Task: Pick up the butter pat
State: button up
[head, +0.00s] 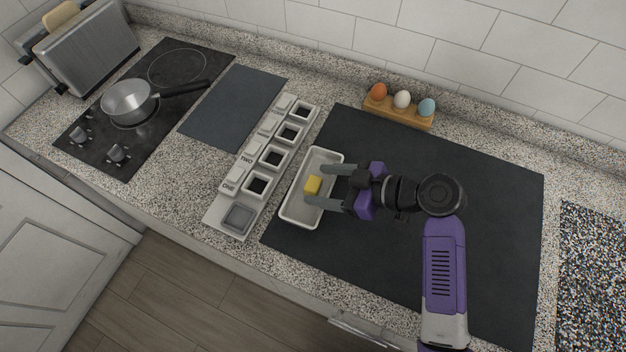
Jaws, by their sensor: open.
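The butter pat (313,184) is a small yellow block lying in a white rectangular tray (296,216). The tray stands at the left edge of a dark mat. My gripper (315,186) is open and reaches in from the right over the tray. Its two grey fingers lie one to the far side and one to the near side of the butter pat in the picture. I cannot tell whether the fingertips are level with the butter or above it.
A grey holder with square wells and labels (246,175) stands just left of the tray. A wooden egg stand (398,112) with three eggs is at the back. The dark mat (490,220) is clear at right.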

jog(key=shift+x, duration=0.75)
jog(key=shift+f, duration=0.1)
jog(key=shift+c, duration=0.5)
jog(key=c, duration=1.3)
jog(key=shift+c, duration=0.2)
